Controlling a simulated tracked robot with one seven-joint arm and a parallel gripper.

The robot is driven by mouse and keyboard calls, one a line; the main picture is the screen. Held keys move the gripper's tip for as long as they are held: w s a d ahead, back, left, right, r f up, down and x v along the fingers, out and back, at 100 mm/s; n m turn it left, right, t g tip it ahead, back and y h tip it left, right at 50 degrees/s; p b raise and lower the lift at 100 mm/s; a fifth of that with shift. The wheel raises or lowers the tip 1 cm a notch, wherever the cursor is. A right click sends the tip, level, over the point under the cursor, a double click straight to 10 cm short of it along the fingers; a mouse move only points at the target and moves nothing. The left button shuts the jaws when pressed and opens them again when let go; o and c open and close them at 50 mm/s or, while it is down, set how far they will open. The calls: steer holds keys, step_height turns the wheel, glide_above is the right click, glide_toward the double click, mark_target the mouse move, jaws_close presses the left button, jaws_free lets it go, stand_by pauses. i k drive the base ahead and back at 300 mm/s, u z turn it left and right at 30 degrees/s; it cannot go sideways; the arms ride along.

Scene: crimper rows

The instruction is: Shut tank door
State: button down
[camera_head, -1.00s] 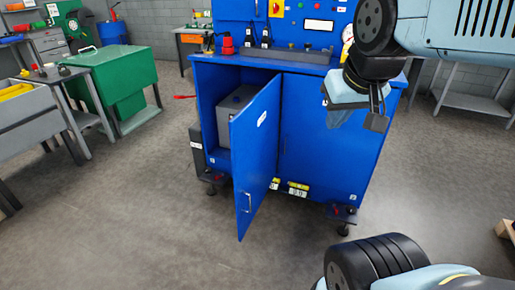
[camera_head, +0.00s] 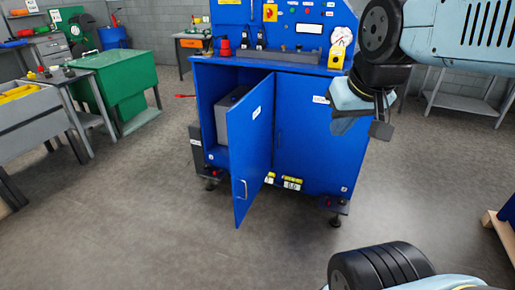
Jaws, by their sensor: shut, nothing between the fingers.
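The blue cabinet (camera_head: 313,150) stands ahead on casters. Its left door (camera_head: 250,150), the open tank door, stands swung out toward me, with a handle (camera_head: 243,190) low on its free edge. A grey tank (camera_head: 231,105) shows partly inside, behind the door. The right door is flush with the cabinet front. My gripper (camera_head: 380,122) is in the upper right, in front of the cabinet's right edge in the picture and apart from the open door. It is shut and empty.
A green bench (camera_head: 115,75) and a grey table stand at the left. A wooden pallet (camera_head: 498,235) with something blue shows at the right edge. The floor in front of the cabinet is clear. My own arm fills the upper right.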

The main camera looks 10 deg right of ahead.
mark_target(249, 121)
steer(key=u, duration=0.35)
steer(key=i, duration=1.45)
steer(key=z, duration=0.15)
steer(key=k, duration=1.4)
steer(key=u, duration=0.6)
steer(key=i, duration=0.5)
